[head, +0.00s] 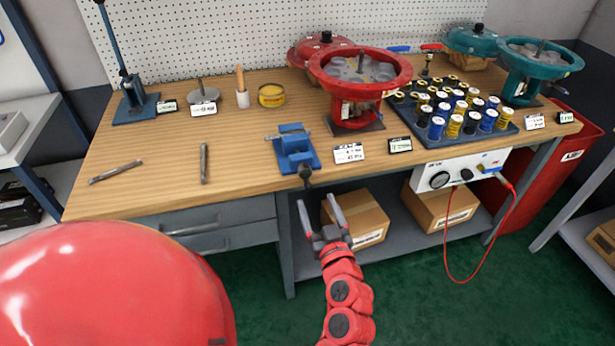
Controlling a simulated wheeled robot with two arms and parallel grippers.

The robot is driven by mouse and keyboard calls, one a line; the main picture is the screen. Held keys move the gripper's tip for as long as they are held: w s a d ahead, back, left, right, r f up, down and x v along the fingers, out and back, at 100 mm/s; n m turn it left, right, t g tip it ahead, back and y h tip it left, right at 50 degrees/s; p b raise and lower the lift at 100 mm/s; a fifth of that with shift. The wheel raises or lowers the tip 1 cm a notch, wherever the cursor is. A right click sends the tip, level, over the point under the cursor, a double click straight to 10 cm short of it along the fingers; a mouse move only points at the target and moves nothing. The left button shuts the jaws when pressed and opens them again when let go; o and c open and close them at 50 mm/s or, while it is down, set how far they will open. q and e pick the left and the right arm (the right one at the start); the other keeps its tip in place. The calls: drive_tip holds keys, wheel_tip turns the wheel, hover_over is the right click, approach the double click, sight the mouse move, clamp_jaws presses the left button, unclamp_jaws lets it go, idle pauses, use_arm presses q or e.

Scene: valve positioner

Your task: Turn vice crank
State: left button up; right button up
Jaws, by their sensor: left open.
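The blue vice (294,150) sits near the front edge of the wooden workbench. Its small dark crank (305,172) shows at its front, at the bench edge; the crank's fine shape is too small to tell. My left gripper (319,201) is open and empty, with its two grey fingers spread and pointing up toward the bench. In the picture it is just below the crank and apart from it. My right gripper does not show.
The workbench (235,140) holds a red valve body (358,75) right of the vice and a tray of colored cylinders (455,115). Two metal bars lie to the left. A drawer (215,240) and cardboard boxes (357,215) are below the top.

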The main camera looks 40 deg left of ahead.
sight(306, 175)
use_arm(q)
drive_tip(key=p+x, duration=0.2)
drive_tip(key=x, duration=0.7)
drive_tip(key=shift+w+a, duration=0.1)
clamp_jaws()
